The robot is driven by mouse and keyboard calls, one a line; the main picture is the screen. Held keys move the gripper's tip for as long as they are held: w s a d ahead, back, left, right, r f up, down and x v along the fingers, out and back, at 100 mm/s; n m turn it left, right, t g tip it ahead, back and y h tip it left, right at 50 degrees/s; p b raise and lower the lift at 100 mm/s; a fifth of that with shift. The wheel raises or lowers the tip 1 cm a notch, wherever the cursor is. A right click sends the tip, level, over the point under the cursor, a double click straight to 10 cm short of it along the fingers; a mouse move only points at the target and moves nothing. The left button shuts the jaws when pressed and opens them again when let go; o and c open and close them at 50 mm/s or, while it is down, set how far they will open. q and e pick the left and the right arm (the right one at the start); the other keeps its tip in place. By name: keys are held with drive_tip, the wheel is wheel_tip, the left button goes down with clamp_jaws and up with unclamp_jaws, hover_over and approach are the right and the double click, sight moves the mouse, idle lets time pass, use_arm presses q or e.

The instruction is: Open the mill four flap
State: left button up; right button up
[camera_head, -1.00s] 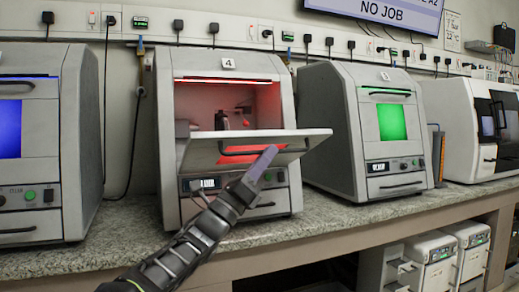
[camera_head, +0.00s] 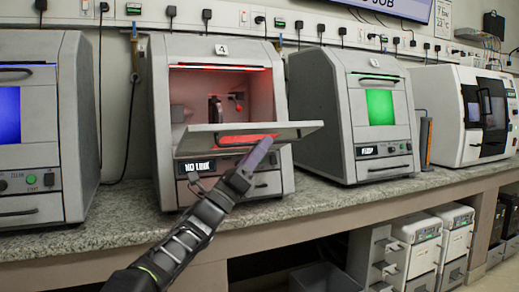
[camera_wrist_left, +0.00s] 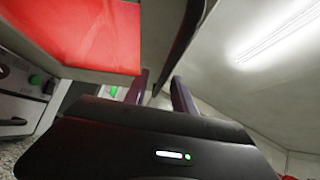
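Mill four (camera_head: 160,110), a grey machine marked 4, stands on the counter with a red-lit chamber. Its flap (camera_head: 200,135) is swung out and juts nearly level from the front, with the chamber open above it. My left gripper (camera_head: 262,146) is under the flap's right front part; contact cannot be told. The flap's red-lit underside (camera_wrist_left: 80,35) fills the upper left there, and a dark bar (camera_wrist_left: 190,35) runs above the fingers. My right gripper is out of view.
A blue-windowed mill (camera_head: 40,110) stands to the left and a green-windowed mill (camera_head: 335,110) to the right. A white machine (camera_head: 445,110) is further right. The granite counter (camera_head: 110,220) is clear in front. Small units (camera_head: 410,250) stand below it.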

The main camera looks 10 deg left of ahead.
use_arm(q)
drive_tip(key=v, duration=0.7)
drive_tip(key=shift+s+a+f+b, duration=0.2)
drive_tip(key=shift+f+b, duration=0.1)
drive_tip(key=shift+b, duration=0.1)
